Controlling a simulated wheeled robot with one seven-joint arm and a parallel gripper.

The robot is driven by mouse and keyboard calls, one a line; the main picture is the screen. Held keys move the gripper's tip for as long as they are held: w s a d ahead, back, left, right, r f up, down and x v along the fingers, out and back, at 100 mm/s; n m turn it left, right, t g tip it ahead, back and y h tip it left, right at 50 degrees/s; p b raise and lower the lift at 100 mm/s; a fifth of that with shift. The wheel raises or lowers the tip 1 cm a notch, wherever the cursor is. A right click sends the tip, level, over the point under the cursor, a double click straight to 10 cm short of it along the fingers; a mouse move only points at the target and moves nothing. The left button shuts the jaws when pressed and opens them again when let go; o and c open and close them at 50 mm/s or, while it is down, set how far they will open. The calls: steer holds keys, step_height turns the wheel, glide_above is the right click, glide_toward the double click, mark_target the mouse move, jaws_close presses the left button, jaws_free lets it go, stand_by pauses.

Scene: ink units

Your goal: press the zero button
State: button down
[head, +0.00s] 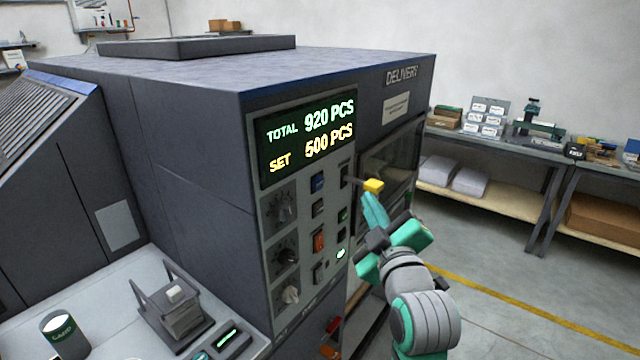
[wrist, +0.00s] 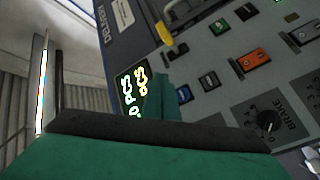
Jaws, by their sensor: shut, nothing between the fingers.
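The control panel (head: 307,222) is on the near corner of a dark grey machine. It carries a blue button (head: 318,183), black and green buttons and an orange rocker (head: 319,241). Their labels are too small to read, so I cannot tell which is the zero button. The blue button also shows in the wrist view (wrist: 183,95), with a green button (wrist: 219,27) nearby. My gripper (head: 372,204) is shut and empty, in front of the panel's right side, just below a yellow lever knob (head: 373,186). I see no contact with any button.
The yellow-knobbed lever sticks out from the panel, close to my fingertips. Above the buttons a display (head: 307,138) reads TOTAL 920 PCS and SET 500 PCS. Dial knobs (head: 285,208) line the panel's left. A white worktop (head: 110,318) is at lower left; floor is open at right.

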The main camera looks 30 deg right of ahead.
glide_toward(324, 180)
steer(key=shift+w+d+r, duration=0.1)
steer(key=shift+w+d, duration=0.65)
steer(key=shift+w, duration=0.2)
steer(key=shift+w+d+r, duration=0.15)
steer(key=shift+w+d, duration=0.6)
steer(key=shift+w, duration=0.2)
steer(key=shift+w, duration=0.1)
stand_by(1.0)
steer(key=shift+w+a, duration=0.15)
steer(key=shift+w, duration=0.15)
steer(key=shift+w+a, duration=0.2)
steer(key=shift+w, duration=0.25)
stand_by(0.9)
steer(key=shift+s, duration=0.15)
steer(key=shift+s+d, duration=0.35)
steer(key=shift+s, duration=0.35)
